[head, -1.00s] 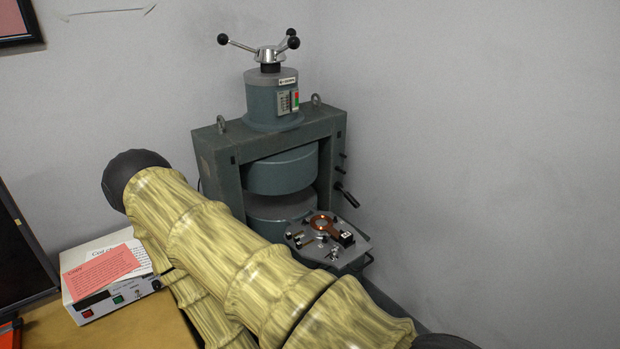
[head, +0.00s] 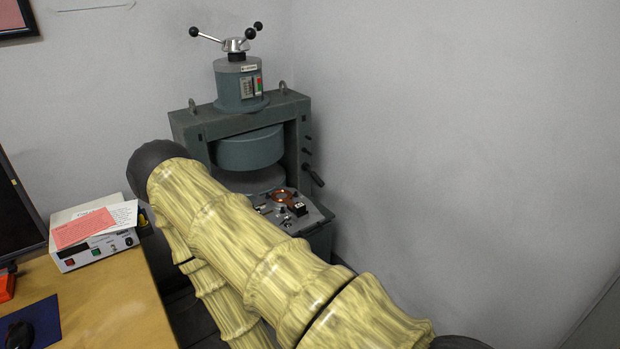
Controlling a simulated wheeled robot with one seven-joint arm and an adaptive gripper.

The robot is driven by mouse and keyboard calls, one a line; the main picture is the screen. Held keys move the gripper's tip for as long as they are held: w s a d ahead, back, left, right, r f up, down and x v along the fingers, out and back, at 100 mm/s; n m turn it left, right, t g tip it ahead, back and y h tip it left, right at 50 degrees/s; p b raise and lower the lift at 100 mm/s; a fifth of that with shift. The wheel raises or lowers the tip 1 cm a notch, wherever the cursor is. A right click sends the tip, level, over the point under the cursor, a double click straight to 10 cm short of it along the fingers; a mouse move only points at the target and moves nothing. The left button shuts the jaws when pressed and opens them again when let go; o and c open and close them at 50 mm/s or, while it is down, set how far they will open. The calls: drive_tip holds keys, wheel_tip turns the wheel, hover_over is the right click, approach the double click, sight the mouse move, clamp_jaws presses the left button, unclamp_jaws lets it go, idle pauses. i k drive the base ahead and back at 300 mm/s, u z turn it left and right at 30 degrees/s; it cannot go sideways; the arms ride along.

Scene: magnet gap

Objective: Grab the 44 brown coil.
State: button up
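A brown ring-shaped coil (head: 283,196) lies on the grey plate (head: 313,218) at the front of the green-grey magnet press (head: 240,126), just right of its gap. A dark block with a small white label (head: 299,209) sits at the coil's right side; its number is too small to read. My arm crosses the view from the lower right up to the left, in front of the press's lower left part. My gripper is not in view.
A desk (head: 120,305) stands at the left with a white control box (head: 95,250), papers, a monitor (head: 18,215) and a mouse on a blue mat (head: 38,318). Walls close off the back and right. A black lever (head: 312,174) sticks out from the press's right side.

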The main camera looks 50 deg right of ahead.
sight(300, 208)
drive_tip(key=z, duration=1.1)
drive_tip(key=i, duration=0.05)
